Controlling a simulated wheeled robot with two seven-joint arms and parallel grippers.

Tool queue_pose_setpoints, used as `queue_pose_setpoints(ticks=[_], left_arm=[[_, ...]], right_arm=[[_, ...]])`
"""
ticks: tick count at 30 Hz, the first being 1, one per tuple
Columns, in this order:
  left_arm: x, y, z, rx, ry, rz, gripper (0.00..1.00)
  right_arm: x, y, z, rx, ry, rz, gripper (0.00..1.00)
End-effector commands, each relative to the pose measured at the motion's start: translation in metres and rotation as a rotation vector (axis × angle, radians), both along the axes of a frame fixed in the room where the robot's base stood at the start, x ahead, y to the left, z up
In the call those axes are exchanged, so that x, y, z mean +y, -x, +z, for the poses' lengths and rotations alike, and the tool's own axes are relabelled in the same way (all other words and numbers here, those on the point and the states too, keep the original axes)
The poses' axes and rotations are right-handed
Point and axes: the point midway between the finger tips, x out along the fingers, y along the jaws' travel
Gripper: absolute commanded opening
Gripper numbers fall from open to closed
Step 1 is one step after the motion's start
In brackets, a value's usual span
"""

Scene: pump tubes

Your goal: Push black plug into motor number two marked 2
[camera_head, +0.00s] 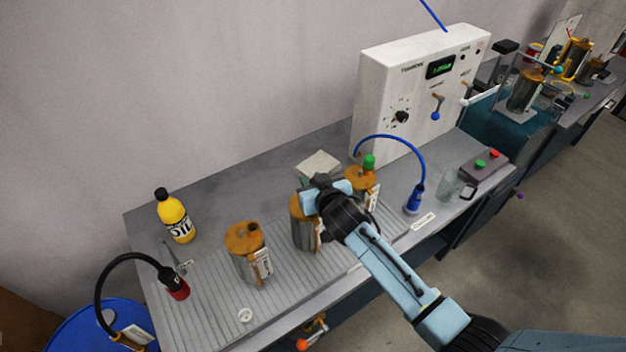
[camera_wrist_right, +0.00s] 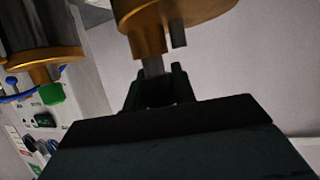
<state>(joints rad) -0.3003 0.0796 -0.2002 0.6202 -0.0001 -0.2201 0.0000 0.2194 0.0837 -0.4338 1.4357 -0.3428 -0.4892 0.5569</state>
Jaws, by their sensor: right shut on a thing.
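Three metal motors with orange-gold caps stand in a row on the bench in the head view: a left one (camera_head: 247,254), a middle one (camera_head: 303,232) and a right one (camera_head: 362,186) with a green plug on top. Their number marks are too small to read. My right gripper (camera_head: 312,197) is at the top of the middle motor and hides much of it. In the right wrist view, its dark fingers are shut on a dark piece (camera_wrist_right: 157,95), seemingly the black plug, at a grey stem against the gold cap (camera_wrist_right: 150,42). My left gripper is out of view.
A white control box (camera_head: 415,90) stands behind, with a blue hose arching to a blue fitting (camera_head: 414,198). A yellow bottle (camera_head: 174,215) and a red-ended black hose (camera_head: 174,283) are at left. The ribbed bench front (camera_head: 215,305) is mostly clear.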

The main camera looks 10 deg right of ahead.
Motion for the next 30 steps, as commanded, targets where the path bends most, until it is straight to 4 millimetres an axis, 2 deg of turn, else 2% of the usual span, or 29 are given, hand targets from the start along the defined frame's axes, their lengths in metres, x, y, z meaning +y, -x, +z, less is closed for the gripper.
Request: queue_pose_setpoints(ticks=[18,27,28,30], left_arm=[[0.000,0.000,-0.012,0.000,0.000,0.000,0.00],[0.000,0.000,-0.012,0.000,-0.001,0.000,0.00],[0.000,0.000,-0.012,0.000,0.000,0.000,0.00],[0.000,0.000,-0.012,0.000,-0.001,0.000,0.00]], right_arm=[[-0.001,0.000,-0.017,0.002,0.000,-0.001,0.03],[-0.001,0.001,-0.018,0.005,0.000,-0.001,0.03],[-0.001,0.001,-0.018,0.005,0.000,-0.001,0.30],[-0.001,0.001,-0.018,0.005,0.000,-0.001,0.39]])
